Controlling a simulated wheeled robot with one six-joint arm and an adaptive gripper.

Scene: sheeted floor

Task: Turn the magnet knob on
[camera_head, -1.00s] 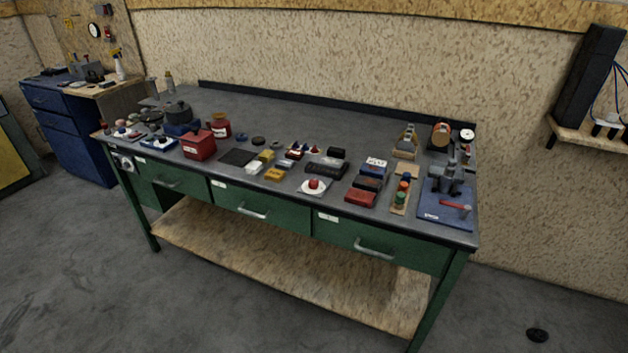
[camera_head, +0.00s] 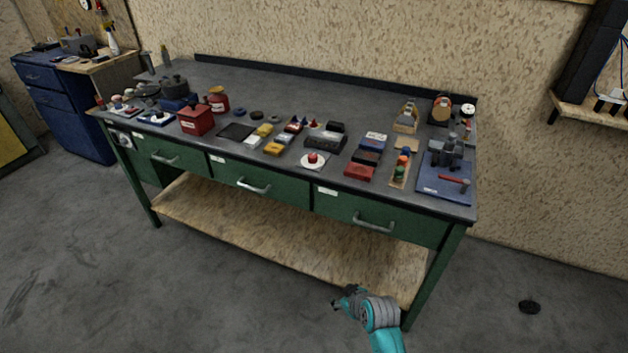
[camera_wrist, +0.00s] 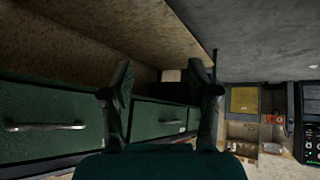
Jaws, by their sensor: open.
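A workbench (camera_head: 262,219) with a grey top and green drawers holds many small items. I cannot tell for sure which of them is the magnet knob. A red knob on a white round plate (camera_head: 312,160) sits near the front edge, middle. My gripper (camera_head: 345,299) is low in front of the bench, below the top and apart from these items. In the wrist view my gripper (camera_wrist: 165,85) has its fingers spread with nothing between them.
Drawer handles (camera_head: 374,228) stick out from the bench front. A wooden lower shelf (camera_head: 270,228) lies behind my gripper. Red boxes (camera_head: 196,121) and several small blocks crowd the top. The floor (camera_head: 210,300) in front is clear.

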